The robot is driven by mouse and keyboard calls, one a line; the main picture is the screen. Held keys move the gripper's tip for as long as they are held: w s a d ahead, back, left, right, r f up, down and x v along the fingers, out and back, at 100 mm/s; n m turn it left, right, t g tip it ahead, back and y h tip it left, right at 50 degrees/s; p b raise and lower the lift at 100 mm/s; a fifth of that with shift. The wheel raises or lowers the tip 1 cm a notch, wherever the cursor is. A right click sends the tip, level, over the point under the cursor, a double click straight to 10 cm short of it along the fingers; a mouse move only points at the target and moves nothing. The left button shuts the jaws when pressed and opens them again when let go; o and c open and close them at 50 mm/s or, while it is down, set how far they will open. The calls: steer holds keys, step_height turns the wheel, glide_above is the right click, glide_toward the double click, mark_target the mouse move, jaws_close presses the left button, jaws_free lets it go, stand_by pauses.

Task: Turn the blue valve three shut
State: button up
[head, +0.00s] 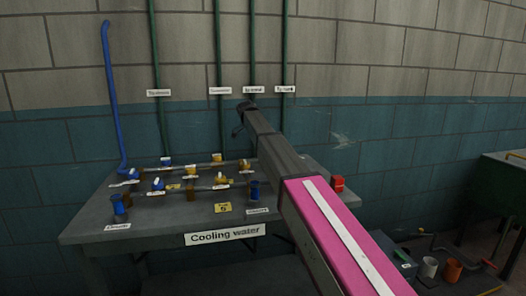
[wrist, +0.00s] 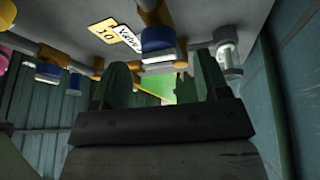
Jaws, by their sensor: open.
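A grey bench (head: 85,222) carries pipework with blue valves (head: 158,184) and yellow valves (head: 220,178). The labels beside them are too small to read in the head view, so I cannot tell which blue valve is three. My gripper (head: 238,131) is high above the back right of the pipework in the head view, apart from the valves. In the wrist view my gripper (wrist: 163,82) shows two spread fingers with nothing between them. A blue valve cap (wrist: 157,40) is beyond the fingertips, near tags partly reading "10" and "Valve".
A tall blue pipe (head: 110,95) rises at the back left. Several green pipes (head: 158,60) run up the wall. Two dark blue cylinders stand at the bench's left (head: 119,207) and right (head: 255,189). A red box (head: 337,183) is right of my arm.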

steer(key=v, duration=0.7)
steer(key=shift+r, duration=0.2)
steer(key=shift+a, duration=0.1)
